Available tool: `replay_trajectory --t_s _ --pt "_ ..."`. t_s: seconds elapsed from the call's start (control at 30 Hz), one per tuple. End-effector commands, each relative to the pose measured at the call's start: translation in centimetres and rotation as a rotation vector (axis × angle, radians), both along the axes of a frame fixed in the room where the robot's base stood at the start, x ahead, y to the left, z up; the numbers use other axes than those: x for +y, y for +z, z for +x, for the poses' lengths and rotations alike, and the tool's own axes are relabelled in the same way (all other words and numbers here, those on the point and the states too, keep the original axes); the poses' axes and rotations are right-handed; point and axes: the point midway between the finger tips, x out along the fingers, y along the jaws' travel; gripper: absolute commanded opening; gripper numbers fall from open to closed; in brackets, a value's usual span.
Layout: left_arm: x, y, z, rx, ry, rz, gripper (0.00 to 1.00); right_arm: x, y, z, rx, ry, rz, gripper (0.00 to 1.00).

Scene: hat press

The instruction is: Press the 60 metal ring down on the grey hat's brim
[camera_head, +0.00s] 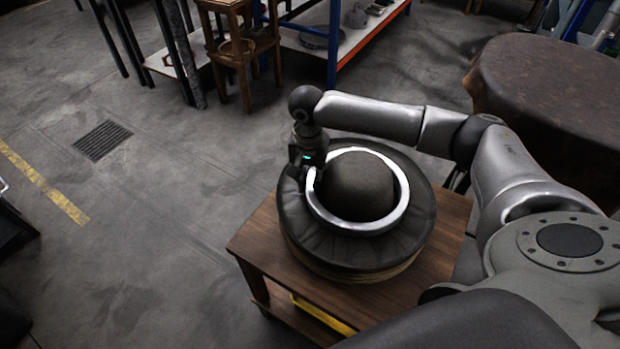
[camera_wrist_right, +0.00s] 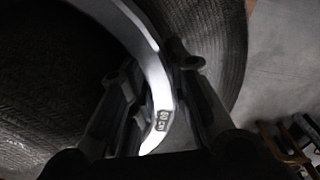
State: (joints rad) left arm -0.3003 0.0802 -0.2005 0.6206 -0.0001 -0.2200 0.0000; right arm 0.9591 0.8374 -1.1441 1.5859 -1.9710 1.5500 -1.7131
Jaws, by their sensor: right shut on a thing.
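The grey hat (camera_head: 358,184) stands with its dark crown up on a round dark cushioned form (camera_head: 300,228). The bright metal ring (camera_head: 386,222) encircles the crown at brim height. I cannot tell whether it touches the brim all around. My right gripper (camera_head: 311,170) is at the ring's left side, shut on its rim. In the right wrist view the ring (camera_wrist_right: 150,75) runs between the two fingers of the gripper (camera_wrist_right: 165,105), and a small "60 cm" label (camera_wrist_right: 161,120) shows on it. The brim under the ring is mostly hidden in the head view. My left gripper is not in view.
The form rests on a wooden table (camera_head: 450,225) with a yellow item (camera_head: 322,314) below its top. A brown-covered round table (camera_head: 550,85) stands at the back right. A wooden stool (camera_head: 238,50) and shelving (camera_head: 345,40) stand behind. The floor at left is open.

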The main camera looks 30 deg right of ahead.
Motion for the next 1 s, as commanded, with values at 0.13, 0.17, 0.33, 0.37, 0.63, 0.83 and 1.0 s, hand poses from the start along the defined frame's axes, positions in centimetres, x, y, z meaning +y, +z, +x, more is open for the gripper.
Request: replay_trajectory --t_s 0.13,0.17,0.33,0.37,0.63,0.83,1.0 --pt "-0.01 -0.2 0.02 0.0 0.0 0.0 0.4 -0.03 -0.15 0.04 -0.001 0.0 -0.001 0.0" --pt "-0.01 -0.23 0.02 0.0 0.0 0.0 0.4 -0.03 -0.18 0.04 -0.001 0.0 -0.001 0.0" --pt "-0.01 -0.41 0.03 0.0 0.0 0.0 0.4 -0.03 -0.38 0.04 -0.001 0.0 -0.001 0.0" --pt "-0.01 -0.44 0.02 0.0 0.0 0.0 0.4 -0.03 -0.42 0.04 -0.001 0.0 -0.001 0.0" --pt "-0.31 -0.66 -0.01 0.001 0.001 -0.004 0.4 -0.03 -0.71 0.01 0.001 0.0 -0.001 0.0" --pt "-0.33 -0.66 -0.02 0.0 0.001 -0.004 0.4 -0.03 -0.79 -0.04 0.001 0.0 -0.001 0.0" --pt "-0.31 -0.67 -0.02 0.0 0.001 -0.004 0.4 -0.02 -0.87 -0.09 0.003 0.0 -0.001 0.0"
